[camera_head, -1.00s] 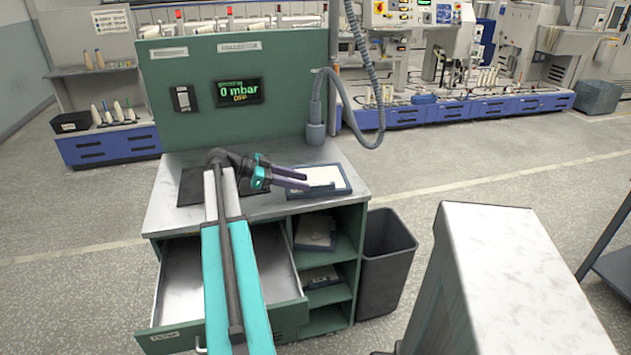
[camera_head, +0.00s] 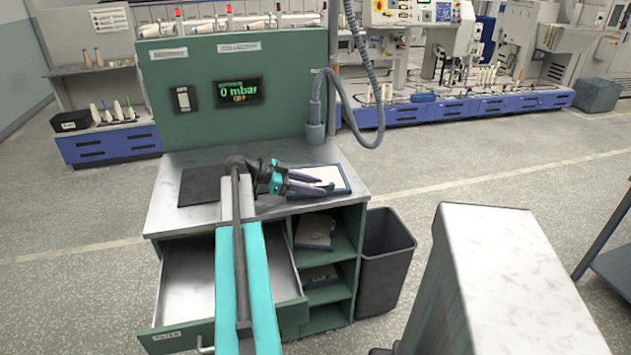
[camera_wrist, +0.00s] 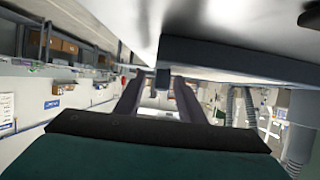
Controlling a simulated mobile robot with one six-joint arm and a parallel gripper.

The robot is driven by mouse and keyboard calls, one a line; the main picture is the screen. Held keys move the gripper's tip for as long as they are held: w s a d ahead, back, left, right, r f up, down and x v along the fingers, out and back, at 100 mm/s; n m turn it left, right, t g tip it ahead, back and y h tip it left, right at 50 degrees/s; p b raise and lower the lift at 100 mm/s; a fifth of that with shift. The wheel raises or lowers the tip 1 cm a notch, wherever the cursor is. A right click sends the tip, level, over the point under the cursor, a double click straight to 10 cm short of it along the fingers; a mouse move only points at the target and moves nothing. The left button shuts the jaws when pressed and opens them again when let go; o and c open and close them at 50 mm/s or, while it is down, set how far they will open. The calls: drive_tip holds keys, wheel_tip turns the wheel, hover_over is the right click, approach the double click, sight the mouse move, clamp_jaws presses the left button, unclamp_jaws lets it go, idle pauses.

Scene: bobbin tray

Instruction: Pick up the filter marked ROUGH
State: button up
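A flat white panel with a dark blue rim (camera_head: 333,172) lies at the right end of the bench top; I can read no ROUGH mark on it. A small dark blue tab stands at its front part. My gripper (camera_head: 321,184) is over the panel's front left part, fingers pointing right, spread apart. In the wrist view the fingers (camera_wrist: 158,97) are open, and a small dark blue block (camera_wrist: 163,79) shows in line with the gap between them. A dark blue edge (camera_wrist: 235,62) runs close by. I cannot tell whether a finger touches anything.
Two similar flat pieces lie on the shelves below, an upper one (camera_head: 315,232) and a lower one (camera_head: 320,275). An empty-looking drawer (camera_head: 185,285) is pulled out at the left. A dark mat (camera_head: 198,186) lies on the bench. A bin (camera_head: 388,265) stands at right.

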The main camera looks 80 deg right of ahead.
idle(0.4)
clamp_jaws()
drive_tip(key=shift+r, duration=0.2)
drive_tip(key=shift+r+b, duration=0.45)
drive_tip(key=shift+r, duration=1.05)
drive_tip(key=s+a+r+b, duration=0.1)
drive_tip(key=s+a+b, duration=0.1)
drive_tip(key=s+a, duration=0.7)
drive_tip(key=s, duration=0.3)
drive_tip(key=shift+s+a+r, duration=0.25)
drive_tip(key=shift+s+r, duration=0.05)
drive_tip(key=shift+s, duration=0.1)
